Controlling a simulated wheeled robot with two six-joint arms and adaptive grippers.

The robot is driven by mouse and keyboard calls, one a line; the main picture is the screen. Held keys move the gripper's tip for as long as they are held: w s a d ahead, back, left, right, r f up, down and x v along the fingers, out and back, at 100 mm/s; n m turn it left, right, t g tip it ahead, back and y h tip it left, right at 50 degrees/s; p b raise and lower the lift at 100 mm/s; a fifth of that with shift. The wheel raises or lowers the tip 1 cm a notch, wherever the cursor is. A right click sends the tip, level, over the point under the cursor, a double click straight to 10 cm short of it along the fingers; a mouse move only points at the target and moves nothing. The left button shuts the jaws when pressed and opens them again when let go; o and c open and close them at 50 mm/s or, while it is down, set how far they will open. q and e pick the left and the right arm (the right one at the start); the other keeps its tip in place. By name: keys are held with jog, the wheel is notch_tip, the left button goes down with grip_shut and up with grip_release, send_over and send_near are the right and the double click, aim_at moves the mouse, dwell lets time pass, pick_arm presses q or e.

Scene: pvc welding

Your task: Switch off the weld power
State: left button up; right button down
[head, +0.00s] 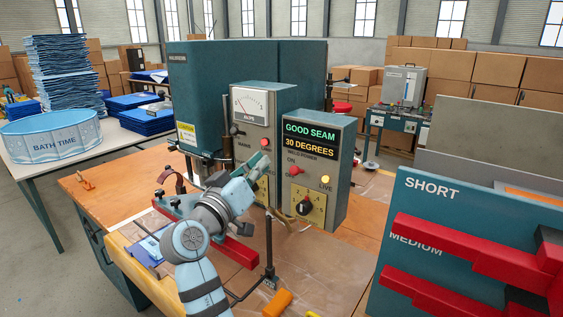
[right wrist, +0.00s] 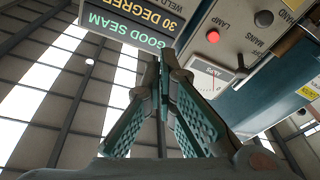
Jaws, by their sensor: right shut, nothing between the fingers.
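The grey control box (head: 316,150) stands on the workbench, with a display reading GOOD SEAM and 30 DEGREES. My left gripper is out of view.
A meter box (head: 254,107) with a red mains lamp (head: 264,142) stands left of the control box. A black post stand (head: 269,250) rises from the bench front. A teal rack (head: 420,200) with red parts occupies the right.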

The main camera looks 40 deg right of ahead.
jog(key=r+p, duration=0.2)
jog(key=p, duration=0.1)
send_over(298, 171)
jog(key=w+a, duration=0.3)
jog(key=f, duration=0.2)
jog(key=s+f+p, duration=0.1)
jog(key=shift+s+d+f, duration=0.1)
jog(key=shift+d+f, duration=0.05)
jog(key=shift+d, duration=0.1)
jog(key=shift+s+a+f, duration=0.1)
jog(key=shift+s+f, duration=0.2)
jog(key=shift+w+f, duration=0.1)
jog(key=shift+f, duration=0.05)
